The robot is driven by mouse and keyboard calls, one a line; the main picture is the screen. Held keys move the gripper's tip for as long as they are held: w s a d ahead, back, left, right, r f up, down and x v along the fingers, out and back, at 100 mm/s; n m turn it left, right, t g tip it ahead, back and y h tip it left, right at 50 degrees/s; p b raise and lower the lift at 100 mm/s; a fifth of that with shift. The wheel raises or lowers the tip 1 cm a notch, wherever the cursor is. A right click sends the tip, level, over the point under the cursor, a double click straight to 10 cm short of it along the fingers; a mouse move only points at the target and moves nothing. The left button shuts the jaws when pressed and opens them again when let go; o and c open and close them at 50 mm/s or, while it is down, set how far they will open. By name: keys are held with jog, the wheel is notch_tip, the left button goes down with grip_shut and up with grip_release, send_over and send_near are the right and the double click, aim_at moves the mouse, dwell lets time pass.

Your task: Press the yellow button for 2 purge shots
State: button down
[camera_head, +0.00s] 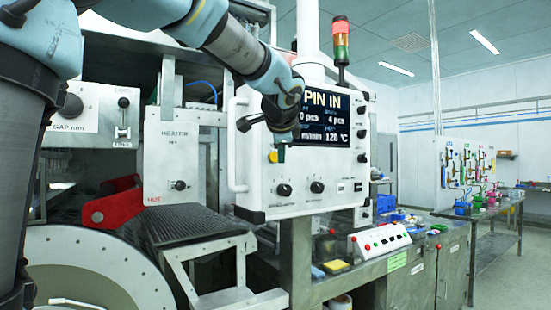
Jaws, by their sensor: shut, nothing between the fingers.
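The white control panel (300,187) hangs over the machine, with a dark display (325,118) at its upper right. A small yellow button (272,157) shows at the panel's left middle, partly hidden by my gripper. My gripper (281,153) is in front of the panel, shut and empty, with its tip just right of the yellow button in the picture. I cannot tell whether it touches the panel.
Two black knobs (284,190) sit low on the panel, and a white handle (237,145) runs down its left side. A signal tower (341,40) stands above. A sloped button box (380,239) is on the bench at lower right. A red lever (112,208) is at left.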

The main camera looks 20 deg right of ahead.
jog(key=shift+w, duration=0.2)
dwell(0.6)
jog(key=shift+w, duration=0.25)
jog(key=shift+w+a+p, duration=0.15)
jog(key=shift+w+p, duration=0.2)
jog(key=shift+w, duration=0.1)
dwell(0.9)
jog(key=shift+s, duration=0.1)
jog(key=shift+s+b, duration=0.55)
jog(key=shift+s, duration=0.2)
jog(key=shift+s, duration=0.1)
jog(key=shift+s+d+b, duration=0.2)
jog(key=shift+s+b, duration=0.2)
jog(key=shift+s, duration=0.4)
jog(key=shift+s+d+b, duration=0.2)
jog(key=shift+s+b, duration=0.25)
jog(key=shift+s, duration=0.3)
jog(key=shift+s+d+b, duration=0.2)
jog(key=shift+s+b, duration=0.2)
jog(key=shift+s, duration=0.4)
